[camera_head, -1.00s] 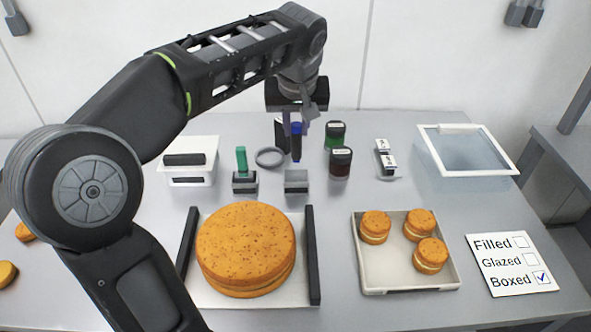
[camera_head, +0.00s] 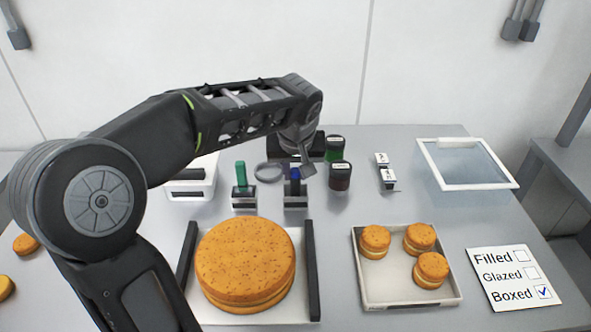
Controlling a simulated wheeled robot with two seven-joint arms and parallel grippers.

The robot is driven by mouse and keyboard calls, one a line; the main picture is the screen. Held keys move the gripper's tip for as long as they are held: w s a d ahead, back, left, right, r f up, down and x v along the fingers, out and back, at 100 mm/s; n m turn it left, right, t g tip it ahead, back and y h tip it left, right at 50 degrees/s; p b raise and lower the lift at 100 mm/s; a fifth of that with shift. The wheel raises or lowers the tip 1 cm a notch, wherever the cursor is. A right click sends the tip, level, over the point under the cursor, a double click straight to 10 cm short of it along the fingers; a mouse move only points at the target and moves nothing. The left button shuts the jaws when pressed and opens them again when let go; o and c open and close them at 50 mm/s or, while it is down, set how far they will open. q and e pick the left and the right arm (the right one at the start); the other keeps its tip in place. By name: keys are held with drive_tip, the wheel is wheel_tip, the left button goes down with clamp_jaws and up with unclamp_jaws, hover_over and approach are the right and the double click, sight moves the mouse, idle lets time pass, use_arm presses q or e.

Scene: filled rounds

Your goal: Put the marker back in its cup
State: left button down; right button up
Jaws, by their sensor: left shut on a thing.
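The blue marker (camera_head: 295,187) stands upright, its lower end in the small grey and black cup (camera_head: 296,203) behind the round cake. My left gripper (camera_head: 296,171) is shut on the marker's upper part, right above the cup. The fingers and wrist hide the marker's top. I cannot tell how deep the marker sits. A green marker (camera_head: 240,173) stands in a like cup (camera_head: 244,201) to the left. My right gripper is not in view.
A big round cake (camera_head: 245,265) lies in front of the cups. A tray with small cakes (camera_head: 367,288), a checklist card (camera_head: 512,280) and a clear-lidded box (camera_head: 425,152) are to the right.

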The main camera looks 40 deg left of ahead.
use_arm(q)
drive_tip(key=shift+f, duration=0.15)
drive_tip(key=c, duration=1.3)
unclamp_jaws()
drive_tip(key=shift+o, duration=0.2)
drive_tip(key=shift+r, duration=0.45)
drive_tip(key=v, duration=1.1)
drive_tip(key=shift+s+r, duration=0.15)
drive_tip(key=shift+r, duration=0.1)
drive_tip(key=shift+d, duration=0.1)
